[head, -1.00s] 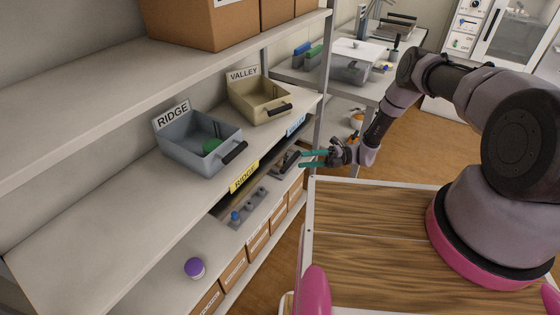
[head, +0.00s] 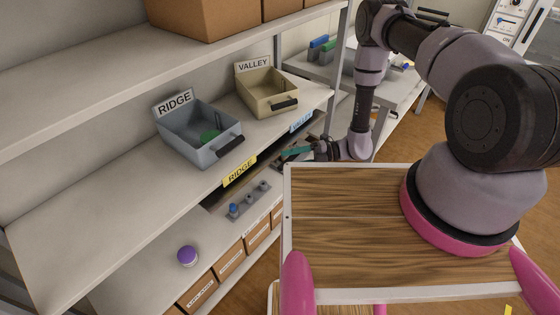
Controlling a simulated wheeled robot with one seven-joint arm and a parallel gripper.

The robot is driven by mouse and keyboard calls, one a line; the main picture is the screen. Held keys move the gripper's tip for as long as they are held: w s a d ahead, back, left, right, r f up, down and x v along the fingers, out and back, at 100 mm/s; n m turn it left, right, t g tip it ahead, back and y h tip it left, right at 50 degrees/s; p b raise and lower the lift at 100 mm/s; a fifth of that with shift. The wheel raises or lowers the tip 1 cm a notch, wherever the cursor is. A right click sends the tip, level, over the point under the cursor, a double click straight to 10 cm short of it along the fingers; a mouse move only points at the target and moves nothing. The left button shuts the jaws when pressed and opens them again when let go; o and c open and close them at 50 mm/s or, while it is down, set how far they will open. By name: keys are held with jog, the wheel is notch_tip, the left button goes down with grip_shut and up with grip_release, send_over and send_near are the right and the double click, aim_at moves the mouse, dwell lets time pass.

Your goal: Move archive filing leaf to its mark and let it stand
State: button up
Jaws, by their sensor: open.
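I cannot clearly pick out the archive filing leaf. A grey piece with a dark handle (head: 284,161) shows partly on the lower shelf, below the blue label (head: 301,121), and may be it. My gripper (head: 296,151) has teal fingers and is open. It reaches in from the right, close to that piece and below the upper shelf board. The fingers overlap the piece in the picture, so I cannot tell whether they touch it. No mark for the leaf can be made out.
Above are a grey RIDGE bin (head: 200,145) holding something green and a beige VALLEY bin (head: 267,100). Below are a purple-capped jar (head: 187,256), a grey holder (head: 248,202) and a yellow RIDGE label (head: 239,171). The shelf post (head: 336,65) stands near my arm.

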jog(key=shift+s+a+f, duration=0.15)
jog(key=shift+a, duration=0.7)
jog(key=shift+s+a+f, duration=0.1)
jog(key=shift+a, duration=0.75)
grip_shut()
jog(key=shift+s+d+f, duration=0.15)
jog(key=shift+f, duration=0.05)
